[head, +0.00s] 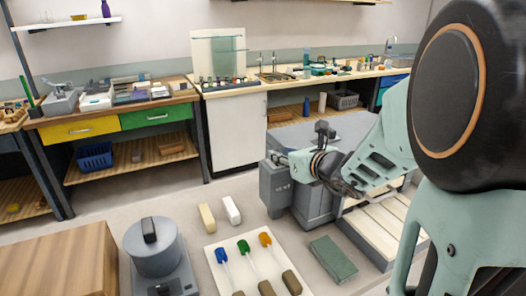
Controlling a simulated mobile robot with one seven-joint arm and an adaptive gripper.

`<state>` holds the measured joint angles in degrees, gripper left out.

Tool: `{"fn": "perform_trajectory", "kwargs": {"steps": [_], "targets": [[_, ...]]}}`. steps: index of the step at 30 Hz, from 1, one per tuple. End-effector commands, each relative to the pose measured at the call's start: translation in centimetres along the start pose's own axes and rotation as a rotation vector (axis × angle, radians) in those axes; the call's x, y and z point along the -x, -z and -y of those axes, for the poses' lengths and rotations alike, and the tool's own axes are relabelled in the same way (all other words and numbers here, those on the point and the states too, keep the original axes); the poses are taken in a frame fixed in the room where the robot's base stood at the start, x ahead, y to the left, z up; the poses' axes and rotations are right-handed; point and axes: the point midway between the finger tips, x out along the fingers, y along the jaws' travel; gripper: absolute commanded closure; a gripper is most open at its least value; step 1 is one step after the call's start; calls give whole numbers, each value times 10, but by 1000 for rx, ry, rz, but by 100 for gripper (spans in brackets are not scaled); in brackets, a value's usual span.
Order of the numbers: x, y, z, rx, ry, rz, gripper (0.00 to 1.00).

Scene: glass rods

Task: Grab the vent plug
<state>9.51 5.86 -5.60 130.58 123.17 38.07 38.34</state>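I cannot tell for certain which thing is the vent plug. My gripper (281,159) is at the end of my arm, pointing left beside the upper part of a grey machine (274,190). It is small and seen from the side, so its fingertips and any contact with the machine are unclear. A white board (222,276) on the floor bears three pale rods with a blue (221,255), a green (243,246) and an orange (265,239) end. A grey round canister (152,250) with a black block on top stands left of the board.
A cream block (206,217) and a white block (231,210) lie behind the board. A green slab (333,259) lies right of it. A wooden box (60,262) fills the front left. Cluttered benches (165,98) line the wall. Open floor (140,195) lies before them.

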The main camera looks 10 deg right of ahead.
Motion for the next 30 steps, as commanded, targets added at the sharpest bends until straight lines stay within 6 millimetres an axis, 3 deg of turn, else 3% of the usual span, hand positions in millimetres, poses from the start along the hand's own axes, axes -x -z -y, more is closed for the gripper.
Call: {"fn": "perform_trajectory", "kwargs": {"steps": [7, 16, 24, 30], "targets": [[-31, 4, -1, 1, -1, -1, 72], [-35, 3, -1, 0, 0, 0, 72], [-35, 4, -1, 0, 0, 0, 100], [-35, 3, -1, 1, 0, 0, 100]]}}
